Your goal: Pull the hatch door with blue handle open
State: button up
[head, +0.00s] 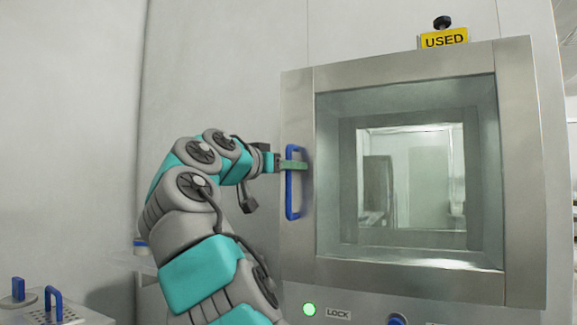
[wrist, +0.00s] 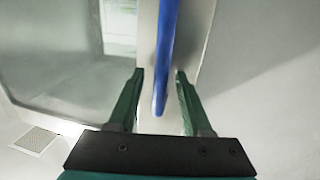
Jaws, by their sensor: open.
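The hatch door (head: 410,268) is a steel-framed door with a large window, set in the wall, and it looks closed. Its blue handle (head: 289,190) is an upright bar on the left side of the frame. My gripper (head: 293,165) is at the upper part of the handle in the head view. In the wrist view the blue handle (wrist: 165,55) runs between the two green fingers of my gripper (wrist: 158,95). The fingers are open, one on each side of the bar, with gaps visible. The hatch door frame also shows in the wrist view (wrist: 150,45).
A yellow "USED" sign (head: 444,39) is above the door. Below it are a lit green button (head: 309,309), a "LOCK" label (head: 338,314) and a blue knob (head: 397,319). A metal unit with blue handles (head: 53,303) stands at lower left. The wall left of the door is bare.

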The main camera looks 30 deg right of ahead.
grip_shut()
dwell(0.3)
dwell(1.1)
